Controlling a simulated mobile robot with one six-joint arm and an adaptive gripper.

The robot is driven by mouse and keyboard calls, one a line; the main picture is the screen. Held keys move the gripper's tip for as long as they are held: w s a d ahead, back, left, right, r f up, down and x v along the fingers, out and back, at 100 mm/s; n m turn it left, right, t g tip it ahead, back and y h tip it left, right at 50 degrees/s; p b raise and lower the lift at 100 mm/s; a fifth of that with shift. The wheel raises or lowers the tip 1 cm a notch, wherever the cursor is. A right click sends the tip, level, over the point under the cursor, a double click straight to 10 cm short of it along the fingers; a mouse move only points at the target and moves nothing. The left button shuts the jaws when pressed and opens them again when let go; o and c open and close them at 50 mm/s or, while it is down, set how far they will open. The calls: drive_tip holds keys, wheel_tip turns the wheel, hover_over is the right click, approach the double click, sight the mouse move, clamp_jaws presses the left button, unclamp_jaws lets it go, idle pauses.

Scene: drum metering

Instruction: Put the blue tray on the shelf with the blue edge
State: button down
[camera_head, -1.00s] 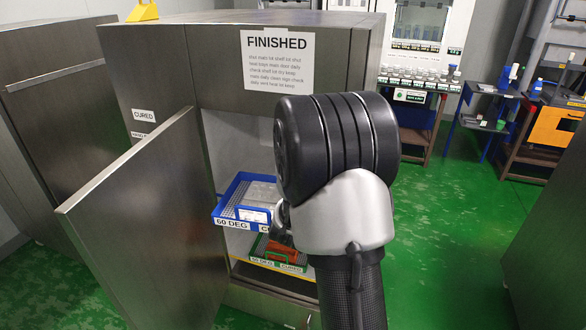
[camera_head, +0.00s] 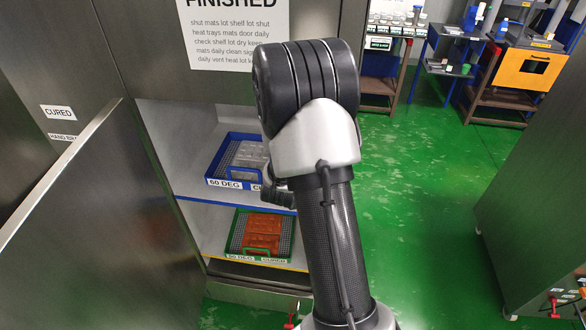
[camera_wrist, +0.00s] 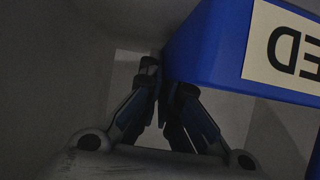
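The blue tray (camera_head: 216,182) is in the open cabinet on the upper shelf, whose front has a blue edge (camera_head: 222,204). It holds pale grey parts, and its front carries a "60 DEG" label and a second label partly hidden by my arm. My gripper (camera_wrist: 163,82) is at the tray's right front corner; its fingers are together with nothing visible between them. In the wrist view the tray's blue wall (camera_wrist: 205,45) with the end of an upside-down label is close against the fingertips. Whether they touch it is unclear. In the head view my wrist hides the fingers.
A green tray (camera_head: 231,232) with orange parts sits on the yellow-edged shelf (camera_head: 258,264) below. The open cabinet door (camera_head: 110,220) stands to the left. Green floor (camera_head: 420,200) is clear to the right, with a grey cabinet (camera_head: 540,170) beyond it.

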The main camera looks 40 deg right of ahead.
drive_tip(key=shift+w+f, duration=0.15)
drive_tip(key=shift+f, duration=0.65)
drive_tip(key=shift+f+b, duration=0.2)
drive_tip(key=shift+b, duration=0.2)
drive_tip(key=c, duration=1.8)
unclamp_jaws()
